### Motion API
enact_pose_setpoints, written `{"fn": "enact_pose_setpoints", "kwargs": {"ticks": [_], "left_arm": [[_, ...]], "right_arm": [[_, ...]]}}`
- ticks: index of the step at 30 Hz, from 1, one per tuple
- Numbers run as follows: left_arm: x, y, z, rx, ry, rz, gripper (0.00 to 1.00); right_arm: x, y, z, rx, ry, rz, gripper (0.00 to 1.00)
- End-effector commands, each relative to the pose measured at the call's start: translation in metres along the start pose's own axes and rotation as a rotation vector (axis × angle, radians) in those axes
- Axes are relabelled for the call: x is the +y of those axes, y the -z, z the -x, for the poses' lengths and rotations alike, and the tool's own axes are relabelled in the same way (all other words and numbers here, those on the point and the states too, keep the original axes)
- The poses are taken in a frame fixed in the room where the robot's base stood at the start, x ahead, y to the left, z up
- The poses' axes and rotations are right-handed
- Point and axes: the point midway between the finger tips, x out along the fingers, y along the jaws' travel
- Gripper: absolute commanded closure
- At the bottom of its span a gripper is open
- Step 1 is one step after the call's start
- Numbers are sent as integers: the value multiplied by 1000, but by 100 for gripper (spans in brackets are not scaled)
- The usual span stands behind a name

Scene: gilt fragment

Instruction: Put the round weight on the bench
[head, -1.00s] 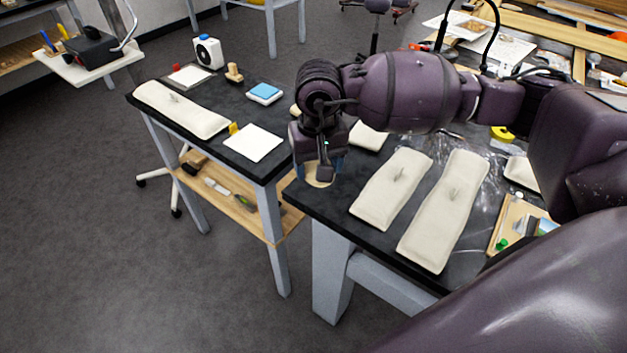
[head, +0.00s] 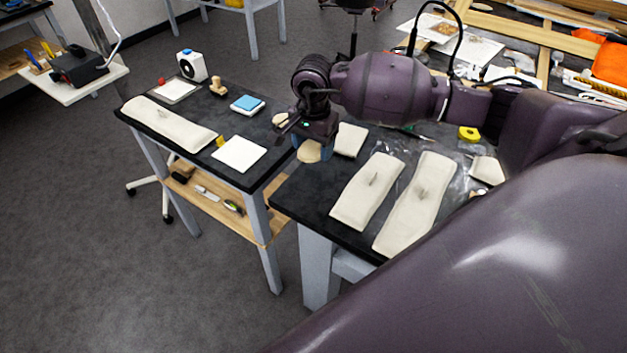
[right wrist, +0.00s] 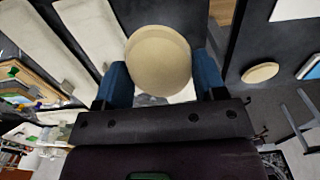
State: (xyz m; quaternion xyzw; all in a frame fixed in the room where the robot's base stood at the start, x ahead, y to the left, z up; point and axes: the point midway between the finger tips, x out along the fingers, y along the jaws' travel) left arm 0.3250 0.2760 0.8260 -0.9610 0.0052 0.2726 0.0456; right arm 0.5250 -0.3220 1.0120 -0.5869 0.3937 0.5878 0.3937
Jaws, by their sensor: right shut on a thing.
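The round weight is a cream, padded-looking disc (head: 309,152) in the head view. It fills the middle of the right wrist view (right wrist: 158,60). My right gripper (head: 312,148) is shut on it, with a blue finger on each side of the disc. The gripper is over the left end of the right-hand dark bench (head: 300,205), near the gap to the left-hand dark bench (head: 190,120). I cannot tell whether the disc touches the surface below it. A second round cream disc (right wrist: 260,72) lies on a dark top in the right wrist view. My left gripper is not in view.
Two long cream bags (head: 367,192) (head: 416,204) and a smaller cream pad (head: 350,140) lie on the right-hand bench. The left-hand bench holds a long bag (head: 168,124), a white square (head: 239,154), a blue-topped block (head: 248,103) and a white device (head: 191,66).

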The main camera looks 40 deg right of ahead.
Motion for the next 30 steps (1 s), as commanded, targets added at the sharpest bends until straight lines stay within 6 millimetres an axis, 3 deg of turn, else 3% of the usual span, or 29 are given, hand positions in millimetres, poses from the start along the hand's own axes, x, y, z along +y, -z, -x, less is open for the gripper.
{"fn": "enact_pose_setpoints", "kwargs": {"ticks": [9, 30], "left_arm": [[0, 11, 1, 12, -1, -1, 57], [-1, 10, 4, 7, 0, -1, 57]], "right_arm": [[0, -1, -64, -2, 0, 1, 75], [0, 0, -124, 0, 2, 3, 75]]}}
